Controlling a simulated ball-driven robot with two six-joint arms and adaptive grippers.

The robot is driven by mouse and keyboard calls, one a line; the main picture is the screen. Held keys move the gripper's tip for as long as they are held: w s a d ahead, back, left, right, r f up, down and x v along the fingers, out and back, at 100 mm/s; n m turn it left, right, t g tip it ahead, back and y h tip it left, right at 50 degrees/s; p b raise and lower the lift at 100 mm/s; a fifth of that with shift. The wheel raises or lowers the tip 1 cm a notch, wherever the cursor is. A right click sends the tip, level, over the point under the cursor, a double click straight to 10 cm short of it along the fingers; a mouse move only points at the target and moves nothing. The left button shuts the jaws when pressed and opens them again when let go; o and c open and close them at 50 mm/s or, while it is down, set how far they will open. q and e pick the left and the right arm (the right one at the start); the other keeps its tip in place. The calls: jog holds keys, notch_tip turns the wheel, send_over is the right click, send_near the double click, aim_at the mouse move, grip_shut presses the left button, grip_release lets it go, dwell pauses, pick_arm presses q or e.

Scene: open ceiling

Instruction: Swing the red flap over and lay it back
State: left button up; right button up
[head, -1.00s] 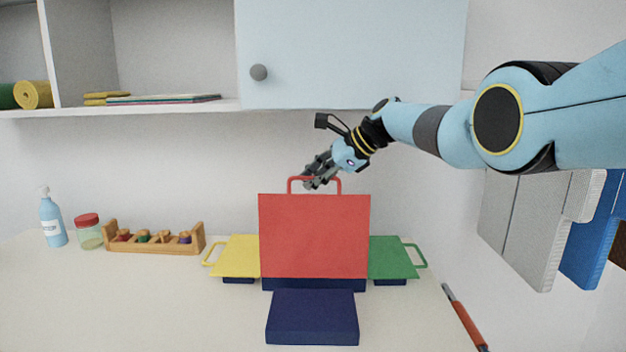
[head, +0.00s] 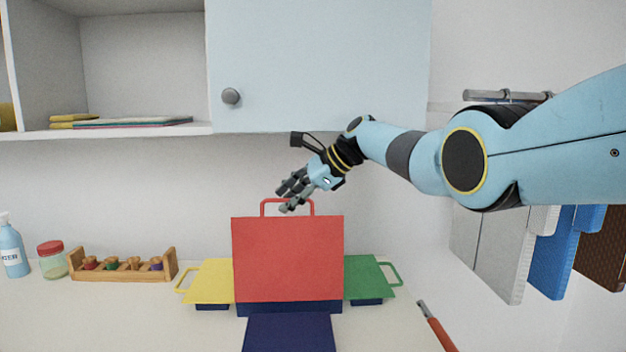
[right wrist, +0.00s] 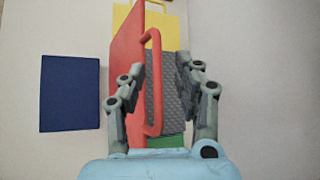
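The red flap (head: 288,260) stands up on edge in the head view, its broad face towards me and its handle (head: 288,201) at the top. My right gripper (head: 287,200) is at this handle. In the right wrist view the red flap (right wrist: 126,75) shows nearly edge-on. Its handle (right wrist: 153,85) lies between the fingers of my open right gripper (right wrist: 162,95), with a gap on the right-finger side. Contact with the left finger cannot be told. My left gripper is in neither view.
A yellow flap (head: 208,281) and a green flap (head: 368,277) lie out at the sides. A dark blue block (head: 288,333) lies in front. A wooden rack (head: 125,267), jar and bottle stand left. A cabinet (head: 320,65) hangs above; an orange-handled tool (head: 437,328) lies right.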

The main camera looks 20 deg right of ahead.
jog(key=v, duration=1.1)
jog(key=shift+s+f, duration=0.1)
dwell(0.8)
